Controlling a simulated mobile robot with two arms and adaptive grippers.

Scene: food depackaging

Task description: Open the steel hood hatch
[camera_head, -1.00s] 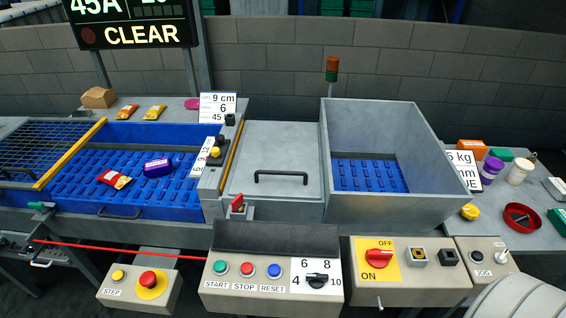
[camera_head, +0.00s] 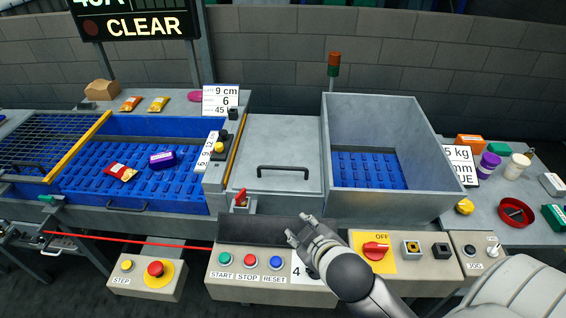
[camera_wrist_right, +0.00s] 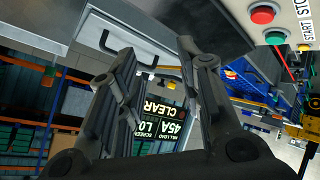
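The steel hood hatch (camera_head: 275,143) is a flat grey lid in the middle of the line, lying closed, with a black bar handle (camera_head: 283,167) near its front edge. A red latch-like lever (camera_head: 241,198) sits at its front left corner. My right gripper (camera_head: 297,228) is in front of and below the hatch, over the control panel, apart from the handle. In the right wrist view the handle (camera_wrist_right: 104,45) shows beyond the spread fingers (camera_wrist_right: 155,55), with nothing between them.
A blue conveyor (camera_head: 90,175) with packets lies left of the hatch. An open steel bin (camera_head: 440,190) stands right of it. The control panel (camera_head: 235,283) with buttons and a knob is under my right arm. A red cord (camera_head: 130,239) runs along the front left.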

